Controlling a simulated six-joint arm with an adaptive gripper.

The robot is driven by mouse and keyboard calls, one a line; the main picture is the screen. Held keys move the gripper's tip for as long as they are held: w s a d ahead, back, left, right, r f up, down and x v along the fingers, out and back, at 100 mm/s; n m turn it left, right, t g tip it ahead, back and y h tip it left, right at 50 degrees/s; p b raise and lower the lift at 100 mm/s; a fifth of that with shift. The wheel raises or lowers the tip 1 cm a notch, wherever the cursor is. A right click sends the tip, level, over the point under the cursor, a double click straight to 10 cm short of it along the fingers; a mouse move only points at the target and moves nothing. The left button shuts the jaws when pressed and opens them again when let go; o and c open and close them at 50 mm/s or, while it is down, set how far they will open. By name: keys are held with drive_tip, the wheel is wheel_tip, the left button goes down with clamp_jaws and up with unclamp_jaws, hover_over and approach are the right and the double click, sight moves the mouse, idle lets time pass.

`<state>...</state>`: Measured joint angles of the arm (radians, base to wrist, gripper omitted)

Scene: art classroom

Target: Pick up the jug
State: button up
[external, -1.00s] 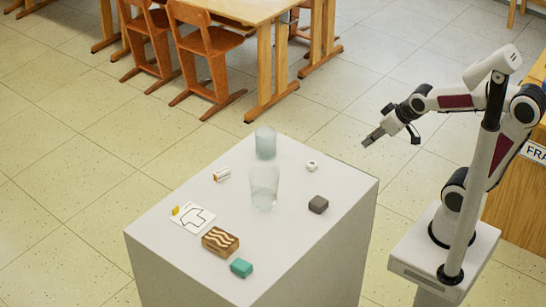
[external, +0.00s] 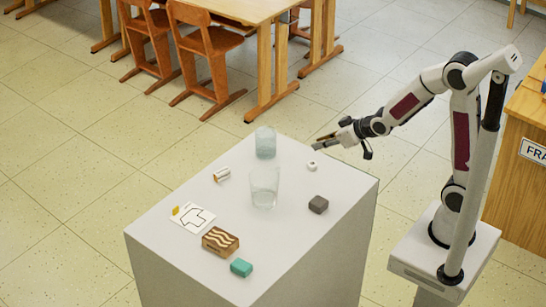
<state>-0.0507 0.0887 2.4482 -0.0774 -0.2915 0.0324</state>
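Two clear glass vessels stand upright on the white table. The nearer one (external: 264,188) is slightly flared and stands near the table's middle. The farther one (external: 265,143) is bluish and stands near the back corner. No handle shows on either, so I cannot tell surely which is the jug. My gripper (external: 317,145) is to the right of the farther vessel, near the table's back right edge, apart from both vessels. It seems to hold nothing; its finger gap is too small to read.
On the white table (external: 160,236) are a small white ring-like item (external: 312,165), a dark grey block (external: 318,204), a white roll (external: 222,174), a white card (external: 192,218), a brown wavy-patterned block (external: 220,241) and a teal block (external: 241,267). Chairs and a wooden table stand behind.

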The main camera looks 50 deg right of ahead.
sight(275, 170)
drive_tip(key=w+a+f+t+y, duration=0.1)
drive_tip(key=w+a+f, duration=0.1)
drive_tip(key=f, duration=0.4)
drive_tip(key=w+a+f+t+y, duration=0.1)
drive_tip(key=w+a+f+t, duration=0.1)
drive_tip(key=w+f, duration=0.3)
drive_tip(key=shift+a+f+n, duration=0.4)
drive_tip(key=shift+a+f, duration=0.05)
drive_tip(key=shift+a, duration=0.05)
drive_tip(key=shift+x, duration=1.3)
drive_tip(key=shift+x, duration=2.55)
drive_tip(key=shift+d+r, duration=0.1)
drive_tip(key=shift+d, duration=0.05)
drive_tip(key=shift+w, duration=0.1)
clamp_jaws()
